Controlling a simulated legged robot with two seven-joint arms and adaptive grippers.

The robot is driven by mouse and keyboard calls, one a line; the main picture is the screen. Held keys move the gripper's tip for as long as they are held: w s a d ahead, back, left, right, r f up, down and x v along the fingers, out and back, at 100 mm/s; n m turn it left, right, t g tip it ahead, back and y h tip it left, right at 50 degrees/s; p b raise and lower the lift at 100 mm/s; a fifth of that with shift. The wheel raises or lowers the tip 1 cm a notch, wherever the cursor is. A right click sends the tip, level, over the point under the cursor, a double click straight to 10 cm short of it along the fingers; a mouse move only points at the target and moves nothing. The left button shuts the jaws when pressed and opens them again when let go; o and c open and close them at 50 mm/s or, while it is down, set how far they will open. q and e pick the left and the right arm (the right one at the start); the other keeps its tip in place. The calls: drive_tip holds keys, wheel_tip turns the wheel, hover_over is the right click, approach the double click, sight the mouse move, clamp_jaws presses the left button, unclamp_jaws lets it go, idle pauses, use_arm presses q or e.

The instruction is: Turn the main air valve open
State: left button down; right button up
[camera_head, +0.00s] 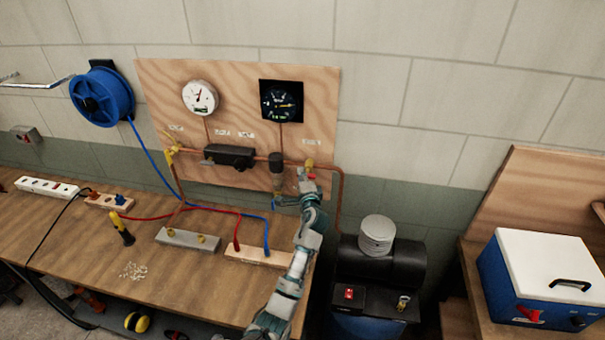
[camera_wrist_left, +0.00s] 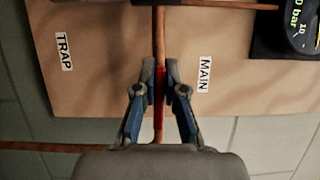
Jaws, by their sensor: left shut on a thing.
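The main air valve (camera_head: 309,163) sits on the copper pipe at the lower right of the plywood panel; a bit of yellow and red shows there in the head view. In the left wrist view its red lever (camera_wrist_left: 159,92) lies between the fingers, next to the MAIN label (camera_wrist_left: 204,73), and appears in line with the copper pipe (camera_wrist_left: 159,35). My left gripper (camera_wrist_left: 159,88) is shut on the red lever, one finger on each side. It also shows in the head view (camera_head: 306,184), partly covering the valve. My right gripper is not in view.
The panel (camera_head: 165,85) carries a white gauge (camera_head: 200,97), a black gauge (camera_head: 282,101) and a dark pipe fitting (camera_head: 229,156). A blue hose reel (camera_head: 102,97) hangs left. The workbench (camera_head: 150,275) holds manifolds, hoses and a screwdriver. A compressor (camera_head: 380,262) stands right of it.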

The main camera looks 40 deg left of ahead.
use_arm(q)
drive_tip(key=shift+a+f+n, duration=0.1)
drive_tip(key=shift+n, duration=0.2)
drive_tip(key=c, duration=1.2)
unclamp_jaws()
drive_tip(key=shift+c, duration=0.2)
drive_tip(key=shift+a, duration=0.1)
drive_tip(key=shift+f, duration=0.1)
drive_tip(key=v, duration=1.2)
drive_tip(key=shift+a, duration=0.15)
